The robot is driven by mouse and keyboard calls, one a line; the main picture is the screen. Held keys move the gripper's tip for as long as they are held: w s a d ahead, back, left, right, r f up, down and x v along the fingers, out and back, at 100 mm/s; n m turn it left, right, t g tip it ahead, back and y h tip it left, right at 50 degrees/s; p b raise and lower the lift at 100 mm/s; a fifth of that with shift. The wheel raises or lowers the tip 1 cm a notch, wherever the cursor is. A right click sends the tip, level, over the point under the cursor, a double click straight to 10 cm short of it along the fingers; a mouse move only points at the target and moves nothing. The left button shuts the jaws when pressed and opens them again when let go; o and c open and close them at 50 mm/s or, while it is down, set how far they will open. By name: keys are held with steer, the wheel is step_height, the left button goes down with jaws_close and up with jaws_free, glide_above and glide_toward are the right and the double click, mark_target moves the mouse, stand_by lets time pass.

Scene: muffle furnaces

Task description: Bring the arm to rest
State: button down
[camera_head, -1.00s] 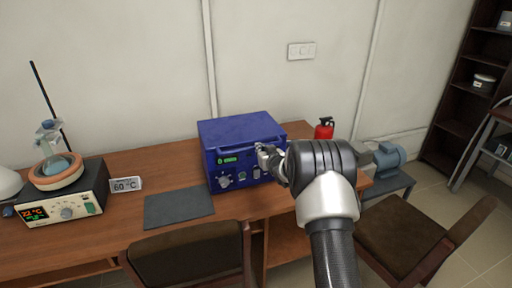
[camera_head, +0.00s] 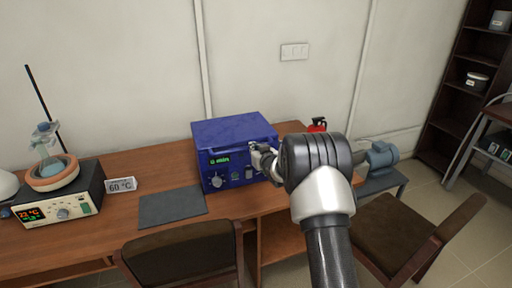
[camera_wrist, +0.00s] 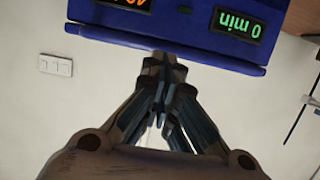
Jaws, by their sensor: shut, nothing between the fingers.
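My arm (camera_head: 318,185) reaches forward from the bottom of the head view, bent at a dark ribbed joint. My gripper (camera_head: 258,158) is at the right part of the front of a blue boxy device (camera_head: 230,128). In the wrist view my gripper (camera_wrist: 165,62) has its fingers together and empty. The fingertips overlap the lower edge of the blue device (camera_wrist: 190,48) in that view; I cannot tell whether they touch it. The device shows upside down there, with a green "0 min" display (camera_wrist: 237,23) and an orange display partly cut off.
Chairs (camera_head: 185,255) (camera_head: 400,230) stand in front.

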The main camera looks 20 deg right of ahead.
steer(key=s+f, duration=0.4)
steer(key=f, duration=0.2)
steer(key=s+a+r+g+h, duration=0.1)
steer(key=s+a+r+g, duration=0.15)
steer(key=s+r, duration=0.65)
steer(key=s+a+r+g+h, duration=0.15)
steer(key=s+a+r, duration=0.25)
steer(key=s+r, duration=0.5)
steer(key=s+a+g+y, duration=0.1)
steer(key=s+a+g, duration=0.2)
steer(key=s, duration=1.3)
steer(key=s+a+g+y, duration=0.1)
steer(key=s+a+g, duration=0.2)
steer(key=s, duration=1.4)
steer(key=shift+a+r+p, duration=0.25)
steer(key=shift+a+p, duration=0.1)
steer(key=shift+a, duration=0.75)
steer(key=shift+y, duration=0.25)
